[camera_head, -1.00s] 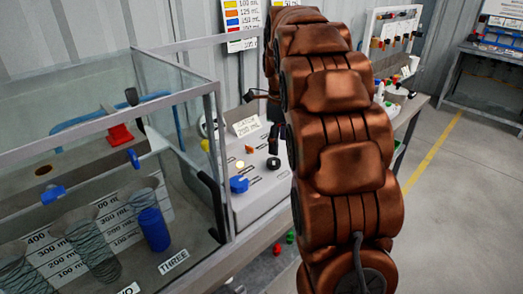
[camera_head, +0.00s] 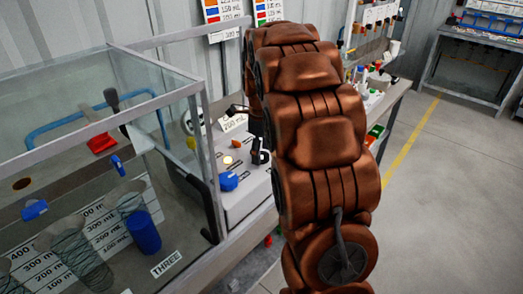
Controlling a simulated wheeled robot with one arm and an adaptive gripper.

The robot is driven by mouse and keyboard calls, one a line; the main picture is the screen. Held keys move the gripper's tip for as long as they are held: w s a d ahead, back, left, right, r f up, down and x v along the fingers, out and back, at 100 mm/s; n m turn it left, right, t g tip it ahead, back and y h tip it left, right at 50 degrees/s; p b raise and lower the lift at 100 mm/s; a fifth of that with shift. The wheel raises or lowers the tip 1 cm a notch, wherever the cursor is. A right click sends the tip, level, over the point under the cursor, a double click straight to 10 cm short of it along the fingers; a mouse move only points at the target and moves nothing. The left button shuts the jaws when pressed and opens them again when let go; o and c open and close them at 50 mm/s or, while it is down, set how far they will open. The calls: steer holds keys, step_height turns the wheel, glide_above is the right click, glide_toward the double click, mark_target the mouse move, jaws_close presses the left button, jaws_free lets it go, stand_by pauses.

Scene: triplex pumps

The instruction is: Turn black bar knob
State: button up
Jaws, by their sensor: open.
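The white control panel (camera_head: 245,196) stands right of the glass tank, partly covered by my copper-coloured arm. The black bar knob (camera_head: 261,158) sits on the panel's top, close to the arm's left edge. My gripper (camera_head: 256,143) shows only as a small dark part at the knob; the arm hides most of it. The jaws are open. I cannot tell whether they touch the knob or are around it.
On the panel are a blue knob (camera_head: 228,181), an orange knob (camera_head: 236,144), a lit yellowish button (camera_head: 227,160) and a label card (camera_head: 233,122). The glass tank (camera_head: 205,150) with measuring cylinders stands left. Open floor (camera_head: 450,200) lies right.

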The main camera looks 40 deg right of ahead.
steer(key=shift+f, duration=0.25)
steer(key=shift+c, duration=0.4)
steer(key=c, duration=1.1)
steer(key=shift+o, duration=0.2)
